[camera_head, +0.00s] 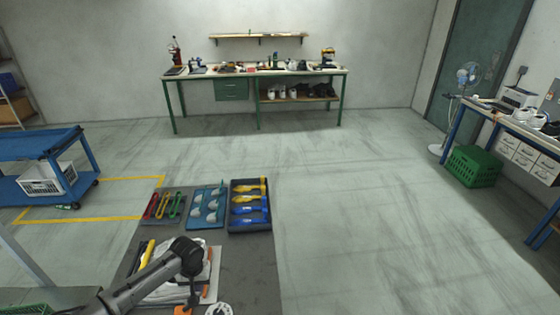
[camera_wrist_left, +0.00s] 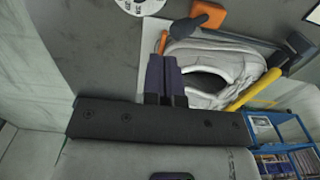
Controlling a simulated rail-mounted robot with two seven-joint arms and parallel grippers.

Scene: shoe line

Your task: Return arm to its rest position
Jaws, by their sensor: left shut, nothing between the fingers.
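My left arm comes in from the lower left of the head view, and its gripper (camera_head: 192,297) hangs over the near part of the dark work surface (camera_head: 262,275). In the left wrist view its two dark fingers (camera_wrist_left: 163,62) are together, with nothing held between them. A white shoe (camera_wrist_left: 235,62) lies beside the fingers in that view; in the head view my arm partly covers it. My right gripper is not in view.
A yellow-handled tool (camera_wrist_left: 256,88) and an orange block (camera_wrist_left: 208,14) lie near the shoe. Trays with yellow and blue tools (camera_head: 249,227), pale parts (camera_head: 206,208) and red and green tools (camera_head: 164,205) line the far edge. A blue cart (camera_head: 40,145) stands left.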

